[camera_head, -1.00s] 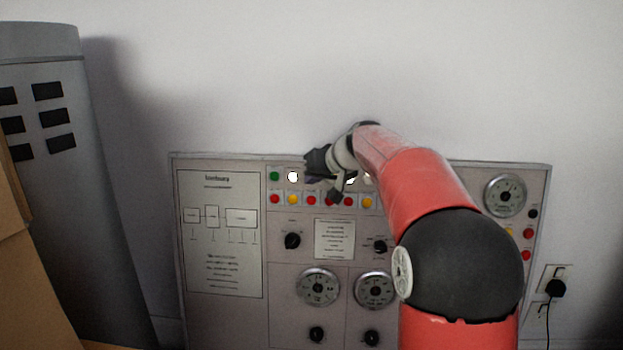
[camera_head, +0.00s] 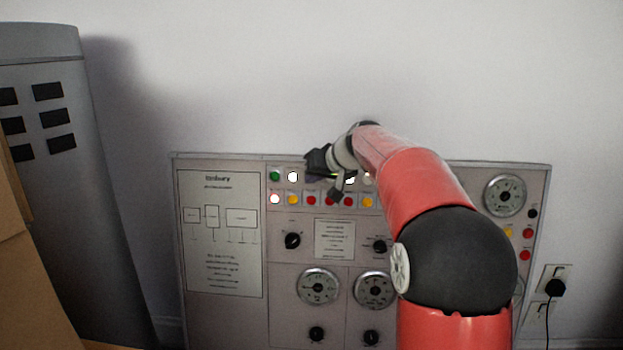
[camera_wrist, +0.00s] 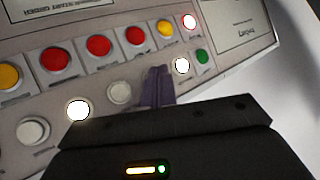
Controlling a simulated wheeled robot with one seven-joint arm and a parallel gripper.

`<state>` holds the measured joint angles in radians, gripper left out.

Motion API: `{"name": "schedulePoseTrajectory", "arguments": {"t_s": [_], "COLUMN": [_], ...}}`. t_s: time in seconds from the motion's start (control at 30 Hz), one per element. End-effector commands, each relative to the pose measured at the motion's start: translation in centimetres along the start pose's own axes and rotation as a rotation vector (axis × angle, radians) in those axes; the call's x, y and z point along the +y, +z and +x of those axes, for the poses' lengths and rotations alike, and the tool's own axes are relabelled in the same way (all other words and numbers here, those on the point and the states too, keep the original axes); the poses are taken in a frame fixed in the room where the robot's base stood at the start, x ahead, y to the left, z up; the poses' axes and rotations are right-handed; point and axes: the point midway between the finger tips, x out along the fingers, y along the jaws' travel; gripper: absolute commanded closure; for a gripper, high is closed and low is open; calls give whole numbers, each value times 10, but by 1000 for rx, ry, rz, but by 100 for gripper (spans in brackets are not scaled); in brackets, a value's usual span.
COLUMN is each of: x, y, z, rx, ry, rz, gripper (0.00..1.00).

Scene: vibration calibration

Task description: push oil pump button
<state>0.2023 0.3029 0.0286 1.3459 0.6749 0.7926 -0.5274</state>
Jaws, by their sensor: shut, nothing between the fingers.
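The control panel (camera_head: 310,225) stands against the wall and has two rows of round buttons. The upper row starts with a green button (camera_head: 274,176), then a lit white button (camera_head: 293,177); both show in the wrist view as the green button (camera_wrist: 202,57) and the lit white one (camera_wrist: 181,66). The lower row's leftmost button (camera_head: 275,198) glows pinkish white. Labels are too small to read, so I cannot tell which is the oil pump button. My gripper (camera_wrist: 158,85) is shut and empty at the upper row, beside the lit white button, hiding part of the row; contact cannot be told.
Lower-row yellow and red buttons lie close by, such as a yellow one (camera_head: 293,199). Knobs (camera_head: 292,240) and gauges (camera_head: 318,287) sit below. A plugged socket (camera_head: 553,283) is at right.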

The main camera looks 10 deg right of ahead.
Motion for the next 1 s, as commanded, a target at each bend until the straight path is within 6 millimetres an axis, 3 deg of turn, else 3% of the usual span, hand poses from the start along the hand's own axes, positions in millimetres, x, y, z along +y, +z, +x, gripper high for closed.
{"name": "schedulePoseTrajectory", "arguments": {"t_s": [1.0], "x": [-12], "y": [14], "z": [-17], "rx": [2], "ry": [0], "rz": [-1], "gripper": [100]}}
